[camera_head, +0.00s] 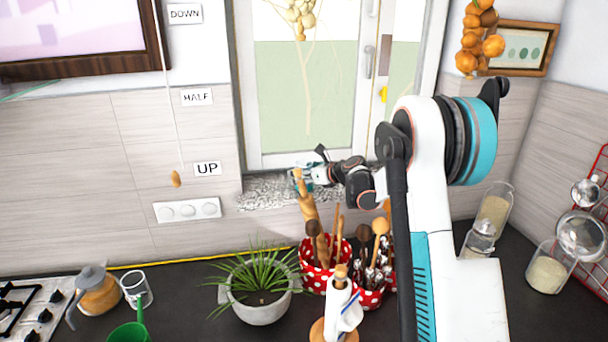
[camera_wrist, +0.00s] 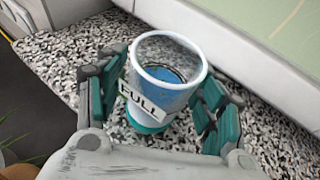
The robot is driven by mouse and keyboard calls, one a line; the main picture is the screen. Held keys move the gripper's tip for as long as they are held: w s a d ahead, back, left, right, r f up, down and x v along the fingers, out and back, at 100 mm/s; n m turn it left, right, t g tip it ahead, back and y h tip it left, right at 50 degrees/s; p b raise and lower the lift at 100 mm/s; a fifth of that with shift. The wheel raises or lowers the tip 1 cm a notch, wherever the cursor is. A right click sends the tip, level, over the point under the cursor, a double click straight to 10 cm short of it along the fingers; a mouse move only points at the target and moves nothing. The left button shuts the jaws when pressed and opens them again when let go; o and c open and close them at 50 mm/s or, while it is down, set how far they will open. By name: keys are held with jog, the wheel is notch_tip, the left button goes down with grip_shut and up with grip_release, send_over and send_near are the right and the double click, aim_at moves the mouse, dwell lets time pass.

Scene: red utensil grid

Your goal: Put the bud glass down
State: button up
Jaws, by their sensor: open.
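The bud glass (camera_wrist: 167,75) is a clear, round, open-topped vessel with a pale rim, a blue part inside and a "FULL" label on its side. In the wrist view it appears upright on the speckled stone windowsill (camera_wrist: 75,50), by the window frame. My gripper (camera_wrist: 158,105) is open, with one teal-padded finger on each side of the glass. Whether either pad touches it is hard to tell. In the head view my gripper (camera_head: 304,180) is small at the sill (camera_head: 262,188), and the glass cannot be made out clearly there.
The window (camera_head: 310,95) rises right behind the sill. Below the sill stand red polka-dot pots (camera_head: 315,278) full of utensils, with a tall rolling pin (camera_head: 307,205) near my gripper. A potted plant (camera_head: 262,305) is to their left. The sill's left part is clear.

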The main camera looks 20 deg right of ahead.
jog(key=v, duration=1.2)
jog(key=shift+f, duration=0.1)
